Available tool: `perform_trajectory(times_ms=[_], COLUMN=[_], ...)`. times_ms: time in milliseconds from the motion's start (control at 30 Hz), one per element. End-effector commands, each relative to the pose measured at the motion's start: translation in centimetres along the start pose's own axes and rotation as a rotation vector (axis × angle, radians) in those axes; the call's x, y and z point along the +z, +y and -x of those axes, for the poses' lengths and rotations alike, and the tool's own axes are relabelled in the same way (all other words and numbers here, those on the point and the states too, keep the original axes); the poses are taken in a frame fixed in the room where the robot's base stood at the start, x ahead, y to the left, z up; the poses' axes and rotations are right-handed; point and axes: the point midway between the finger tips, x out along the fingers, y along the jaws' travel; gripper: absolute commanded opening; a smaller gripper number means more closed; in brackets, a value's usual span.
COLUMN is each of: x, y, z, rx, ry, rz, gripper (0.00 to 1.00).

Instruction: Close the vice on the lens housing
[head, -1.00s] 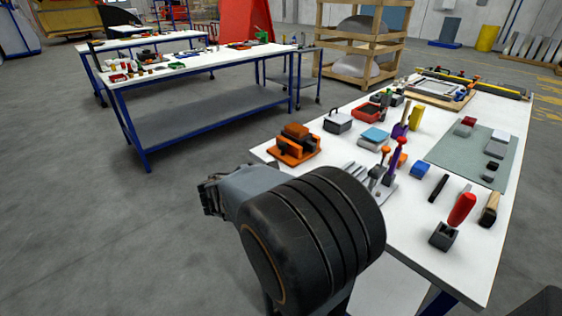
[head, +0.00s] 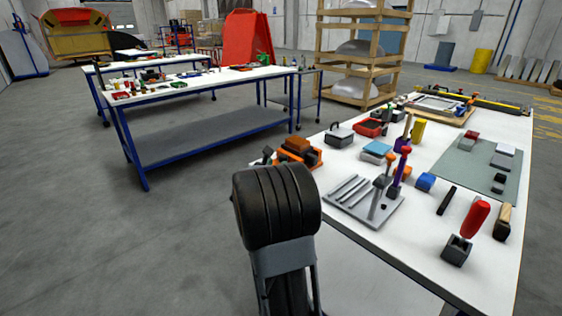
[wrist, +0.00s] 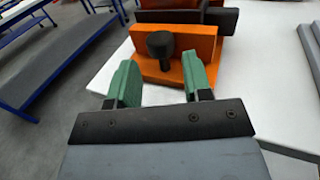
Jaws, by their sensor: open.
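The orange vice (head: 311,157) stands at the near left edge of the right-hand table, partly hidden behind my arm. A brown block (head: 298,144), which looks like the lens housing, sits at its dark jaws; whether the jaws touch it I cannot tell. In the wrist view the vice (wrist: 196,68) is close, with a black round knob (wrist: 160,43) on its front plate. My gripper (wrist: 162,80) is open and empty, its two green fingers pointing at the vice on either side of the knob, apart from it. The upper vice is cut off there.
A grey tray with slots and upright tools (head: 355,210) lies right of my arm on the white table (head: 400,250). A grey box with a handle (head: 339,136) stands behind the vice, beside a red bin (head: 369,128).

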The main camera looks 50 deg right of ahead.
Motion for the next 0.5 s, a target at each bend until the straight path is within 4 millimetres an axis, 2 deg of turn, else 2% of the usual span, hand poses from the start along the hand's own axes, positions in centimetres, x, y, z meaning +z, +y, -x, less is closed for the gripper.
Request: perform_trajectory(times_ms=[200,500], x=[0.0,0.0], y=[0.0,0.0], z=[-3.0,-4.4], rx=[-0.001,0.001], ry=[0.0,0.001], rz=[0.0,0.0], gripper=[0.45,0.45])
